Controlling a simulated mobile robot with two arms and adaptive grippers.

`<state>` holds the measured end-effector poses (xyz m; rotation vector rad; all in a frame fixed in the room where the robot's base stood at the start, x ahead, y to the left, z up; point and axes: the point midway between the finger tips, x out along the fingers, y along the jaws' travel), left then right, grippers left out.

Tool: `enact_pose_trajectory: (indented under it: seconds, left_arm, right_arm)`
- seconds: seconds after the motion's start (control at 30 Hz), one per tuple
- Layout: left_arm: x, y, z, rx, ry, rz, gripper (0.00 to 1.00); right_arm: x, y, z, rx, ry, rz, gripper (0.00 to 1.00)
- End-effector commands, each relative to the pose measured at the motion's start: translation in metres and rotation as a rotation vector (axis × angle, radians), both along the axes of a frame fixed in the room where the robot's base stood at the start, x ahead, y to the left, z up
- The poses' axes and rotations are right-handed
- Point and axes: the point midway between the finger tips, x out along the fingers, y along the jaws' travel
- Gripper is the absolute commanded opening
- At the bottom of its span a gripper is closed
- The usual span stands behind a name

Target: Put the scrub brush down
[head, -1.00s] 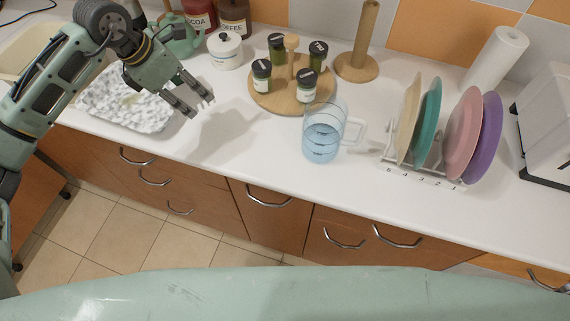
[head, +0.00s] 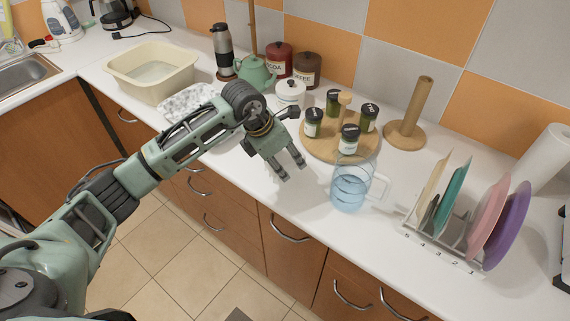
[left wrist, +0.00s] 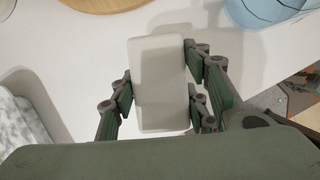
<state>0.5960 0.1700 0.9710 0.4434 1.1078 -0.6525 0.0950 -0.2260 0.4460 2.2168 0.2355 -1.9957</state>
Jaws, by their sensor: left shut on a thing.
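A pale grey, block-like thing (left wrist: 163,85), which I take to be the scrub brush, sits between the fingers of my left gripper (head: 290,171) in the left wrist view. Both finger pairs press on its long sides. In the head view the gripper points down over the white counter (head: 262,206), in front of the round wooden board and left of the blue-tinted jug. The brush is mostly hidden there by the fingers. I cannot tell whether it touches the counter. Its bristles are not visible. My right gripper is not in view.
A round board (head: 372,150) with several spice jars stands behind the gripper. A clear blue jug (head: 349,190) is to its right, then a plate rack (head: 440,245). Bare counter surrounds the gripper.

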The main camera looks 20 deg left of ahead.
Motion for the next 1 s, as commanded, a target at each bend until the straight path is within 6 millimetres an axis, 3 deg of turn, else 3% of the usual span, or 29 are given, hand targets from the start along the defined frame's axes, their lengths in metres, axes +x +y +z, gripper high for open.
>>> enact_pose_trajectory:
  seconds: [0.2,0.6,0.63,0.83,1.0]
  left_arm:
    - [-0.001,0.0,-0.026,0.0,0.002,0.001,0.18]
    - [0.0,0.001,-0.033,0.001,0.001,0.0,0.18]
    - [0.0,0.001,-0.032,0.002,0.002,0.0,0.45]
    - [-0.001,0.001,-0.033,0.002,0.005,-0.001,0.62]
    - [-0.001,0.0,-0.032,0.001,0.004,-0.001,0.62]
  right_arm:
    - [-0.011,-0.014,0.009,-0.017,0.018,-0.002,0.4]
    - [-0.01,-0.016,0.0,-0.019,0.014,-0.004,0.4]
    - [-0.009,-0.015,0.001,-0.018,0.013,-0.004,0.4]
    - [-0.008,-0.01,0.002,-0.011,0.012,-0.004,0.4]
    - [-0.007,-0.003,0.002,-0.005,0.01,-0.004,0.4]
